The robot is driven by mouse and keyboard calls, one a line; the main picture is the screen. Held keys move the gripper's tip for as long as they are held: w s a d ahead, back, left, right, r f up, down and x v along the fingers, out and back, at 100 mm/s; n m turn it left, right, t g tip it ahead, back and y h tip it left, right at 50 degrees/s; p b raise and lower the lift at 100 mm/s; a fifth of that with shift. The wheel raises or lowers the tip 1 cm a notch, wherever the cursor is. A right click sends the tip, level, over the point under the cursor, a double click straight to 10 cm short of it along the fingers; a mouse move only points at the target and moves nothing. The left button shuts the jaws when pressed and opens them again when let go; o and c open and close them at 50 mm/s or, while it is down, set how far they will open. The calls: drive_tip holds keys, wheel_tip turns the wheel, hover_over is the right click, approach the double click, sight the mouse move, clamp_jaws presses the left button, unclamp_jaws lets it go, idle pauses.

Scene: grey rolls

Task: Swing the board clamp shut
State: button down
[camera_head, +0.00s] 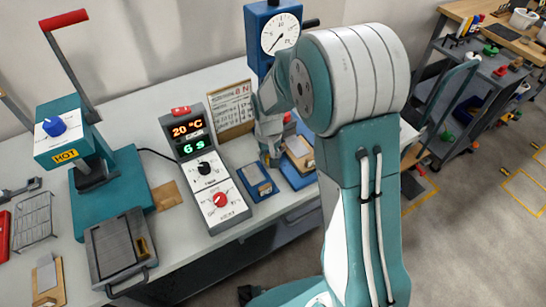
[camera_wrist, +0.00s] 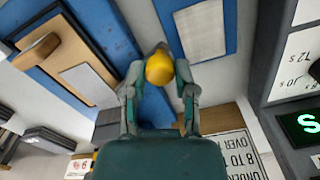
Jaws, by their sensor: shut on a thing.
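In the wrist view my gripper (camera_wrist: 158,84) has its two fingers on either side of a round yellow knob (camera_wrist: 160,66), closed on it. The knob appears to be the clamp's handle end; the rest of the clamp is hidden behind it and the fingers, so its angle cannot be told. Left of the knob, a tan board with a grey sheet (camera_wrist: 88,84) lies on a blue base (camera_wrist: 105,32). In the head view my gripper (camera_head: 270,157) is low over the bench beside the blue base (camera_head: 291,178), and the knob cannot be made out.
A small blue tray with a grey sheet (camera_head: 257,181) lies just left of my gripper. The control box (camera_head: 205,170) reads 20 °C and 6 s. A sign (camera_head: 232,108) and a blue gauge press (camera_head: 273,38) stand behind. A teal hot press (camera_head: 105,190) is at left.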

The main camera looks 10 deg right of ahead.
drive_tip(key=shift+w+a+f+m, duration=0.1)
drive_tip(key=shift+w+a+m, duration=0.1)
drive_tip(key=shift+m, duration=0.35)
drive_tip(key=shift+w+a+m, duration=0.1)
drive_tip(key=shift+a+m, duration=0.05)
drive_tip(key=shift+m, duration=0.4)
drive_tip(key=shift+c, duration=2)
unclamp_jaws()
drive_tip(key=shift+w+a, duration=0.1)
drive_tip(key=shift+w, duration=0.05)
wheel_tip(320, 180, up, 12)
